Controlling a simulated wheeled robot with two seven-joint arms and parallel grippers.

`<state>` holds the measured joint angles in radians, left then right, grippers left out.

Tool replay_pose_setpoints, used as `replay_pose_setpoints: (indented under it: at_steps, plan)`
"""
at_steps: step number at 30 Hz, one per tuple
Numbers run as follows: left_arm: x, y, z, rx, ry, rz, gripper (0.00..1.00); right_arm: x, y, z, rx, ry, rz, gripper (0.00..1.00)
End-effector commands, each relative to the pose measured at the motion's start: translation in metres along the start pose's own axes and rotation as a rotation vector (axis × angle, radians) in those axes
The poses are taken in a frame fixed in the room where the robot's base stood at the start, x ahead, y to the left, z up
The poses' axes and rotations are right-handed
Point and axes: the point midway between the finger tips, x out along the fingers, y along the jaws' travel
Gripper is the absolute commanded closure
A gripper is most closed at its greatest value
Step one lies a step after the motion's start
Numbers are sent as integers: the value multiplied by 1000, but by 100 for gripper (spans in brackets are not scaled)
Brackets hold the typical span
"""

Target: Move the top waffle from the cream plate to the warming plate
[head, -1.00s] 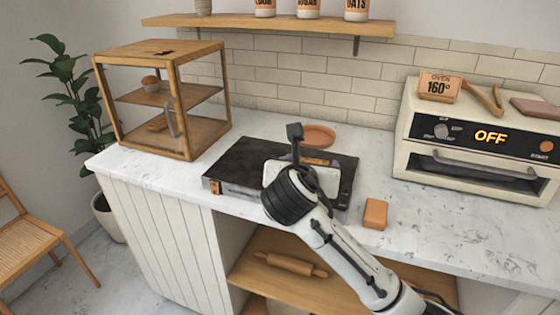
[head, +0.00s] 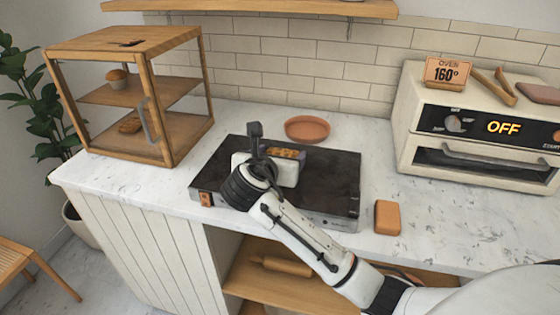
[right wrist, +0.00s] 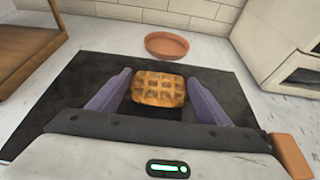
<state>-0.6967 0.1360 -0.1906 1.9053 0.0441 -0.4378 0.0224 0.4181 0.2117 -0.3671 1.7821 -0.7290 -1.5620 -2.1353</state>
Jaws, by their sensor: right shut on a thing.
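The warming plate (head: 332,185) is a flat black slab with a metal front on the counter; it fills the middle of the right wrist view (right wrist: 215,95). My right gripper (head: 276,153) is over its left-centre part. In the right wrist view, the purple fingers (right wrist: 146,91) are shut on a golden waffle (right wrist: 158,88). The waffle also shows in the head view (head: 290,153), partly hidden by the gripper. I cannot tell whether it touches the plate. I see no cream plate in these frames. My left gripper is not in view.
A terracotta dish (head: 307,128) stands behind the warming plate. An orange-brown block (head: 387,217) lies to its right. A wooden display case (head: 160,105) stands at the left, an oven (head: 480,135) at the right. Counter between block and oven is clear.

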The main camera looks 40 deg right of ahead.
Motion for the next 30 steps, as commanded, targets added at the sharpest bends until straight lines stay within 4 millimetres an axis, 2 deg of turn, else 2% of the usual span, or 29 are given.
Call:
replay_pose_setpoints:
  at_steps: [4,14,15,17,27,30]
  plan:
    - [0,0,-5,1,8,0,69,7,0,-18,-1,1,0,51]
    - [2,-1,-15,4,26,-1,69,9,0,-21,-1,0,0,51]
    - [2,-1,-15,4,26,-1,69,8,0,-21,0,0,0,22]
    - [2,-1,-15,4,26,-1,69,8,0,-21,0,0,0,12]
    - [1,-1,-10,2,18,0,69,8,0,-18,1,-1,1,10]
    - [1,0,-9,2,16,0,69,-1,1,-19,1,-1,3,10]
